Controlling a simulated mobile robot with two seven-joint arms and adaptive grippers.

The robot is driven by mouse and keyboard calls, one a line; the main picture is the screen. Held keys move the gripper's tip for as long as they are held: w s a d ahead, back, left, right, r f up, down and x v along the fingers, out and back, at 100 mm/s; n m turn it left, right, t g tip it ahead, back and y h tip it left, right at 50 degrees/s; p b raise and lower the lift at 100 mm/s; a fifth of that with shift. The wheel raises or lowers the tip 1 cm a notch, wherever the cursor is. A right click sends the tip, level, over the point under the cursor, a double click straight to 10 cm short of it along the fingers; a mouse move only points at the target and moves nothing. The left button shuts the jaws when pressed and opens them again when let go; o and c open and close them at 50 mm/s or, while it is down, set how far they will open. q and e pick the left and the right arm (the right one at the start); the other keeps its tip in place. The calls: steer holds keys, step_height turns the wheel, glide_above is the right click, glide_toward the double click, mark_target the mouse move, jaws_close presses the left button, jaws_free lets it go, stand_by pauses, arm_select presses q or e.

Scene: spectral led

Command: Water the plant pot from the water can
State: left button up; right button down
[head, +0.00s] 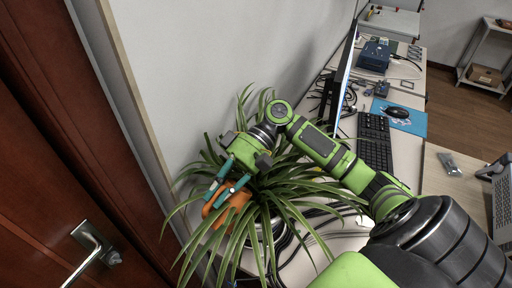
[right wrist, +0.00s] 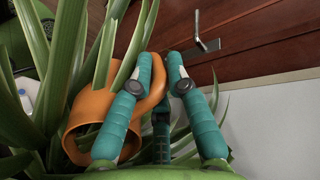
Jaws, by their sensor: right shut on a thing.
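The orange water can (head: 238,200) is among the leaves of the plant (head: 290,205) in the head view, partly covered by them. My right gripper (head: 226,178) is shut on the can, above and beside the foliage. In the right wrist view, the teal fingers (right wrist: 159,68) close around an orange part, and the can's round orange body (right wrist: 84,110) is to their left. Long green leaves cross in front of the can. The can looks tilted, but its spout is hard to make out. The pot is hidden under the leaves. My left gripper is out of view.
A wooden door (head: 45,150) with a metal handle (head: 92,250) stands at the left. The desk to the right holds a monitor (head: 341,70), a keyboard (head: 375,142) and a mouse (head: 398,112). Cables lie near the plant. A white wall is behind it.

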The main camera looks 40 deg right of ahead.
mark_target(227, 186)
steer(key=shift+f, duration=0.1)
steer(key=shift+d, duration=0.1)
steer(key=shift+d+y, duration=0.1)
steer(key=shift+y, duration=0.2)
steer(key=shift+w+d+b, duration=0.1)
steer(key=shift+d+b, duration=0.05)
steer(key=shift+b, duration=0.15)
steer(key=shift+w+d+f+y+b, duration=0.1)
steer(key=shift+d+y+b, duration=0.35)
steer(key=shift+y, duration=0.15)
steer(key=shift+d, duration=0.2)
steer(key=shift+w+d, duration=0.1)
steer(key=shift+d, duration=0.35)
steer(key=shift+d+f+g+y+b, duration=0.1)
steer(key=shift+d+g+y+b, duration=0.2)
steer(key=shift+d+y+b, duration=0.35)
